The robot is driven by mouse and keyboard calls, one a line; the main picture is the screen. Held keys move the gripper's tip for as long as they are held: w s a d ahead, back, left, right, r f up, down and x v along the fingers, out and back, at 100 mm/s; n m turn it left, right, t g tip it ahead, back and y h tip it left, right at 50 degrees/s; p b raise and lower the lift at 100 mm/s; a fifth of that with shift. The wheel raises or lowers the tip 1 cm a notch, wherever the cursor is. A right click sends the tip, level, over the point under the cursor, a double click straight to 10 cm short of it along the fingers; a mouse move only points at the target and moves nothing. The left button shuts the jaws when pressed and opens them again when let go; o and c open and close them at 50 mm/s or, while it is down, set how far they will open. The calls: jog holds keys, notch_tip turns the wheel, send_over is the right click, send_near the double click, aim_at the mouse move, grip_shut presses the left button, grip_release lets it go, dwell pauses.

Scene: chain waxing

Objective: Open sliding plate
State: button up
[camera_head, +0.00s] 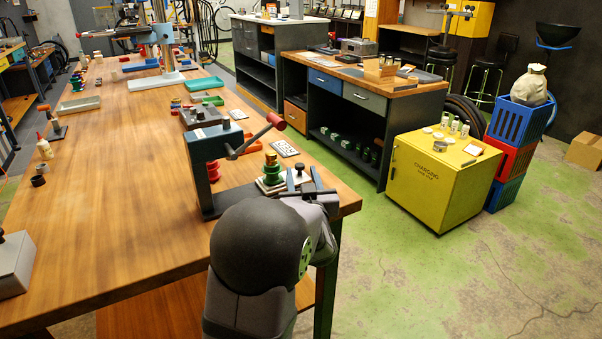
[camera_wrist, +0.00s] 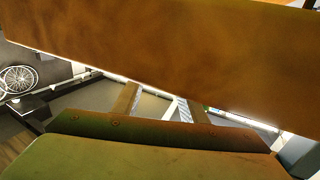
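A light plate (camera_head: 270,187) lies by the near right corner of the wooden bench, partly hidden by a green-and-brass stack (camera_head: 272,170). A small dark knob (camera_head: 299,169) stands at its right side; I cannot tell whether it belongs to the sliding plate. My gripper (camera_head: 303,180) is at this corner, its two fingers apart with the knob seen between or just behind them. Contact cannot be made out. In the wrist view my gripper (camera_wrist: 157,98) shows two separate fingers, their tips hidden by a broad brown surface (camera_wrist: 180,45). Nothing is seen held.
A blue press (camera_head: 208,160) with a red-ended lever stands just left of my gripper. A dark block (camera_head: 203,117) and a card (camera_head: 286,148) lie behind it. The bench's left middle (camera_head: 120,200) is clear. A yellow cabinet (camera_head: 440,180) stands apart at right.

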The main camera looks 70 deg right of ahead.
jog(key=shift+v, duration=2.6)
jog(key=shift+s+r, duration=0.1)
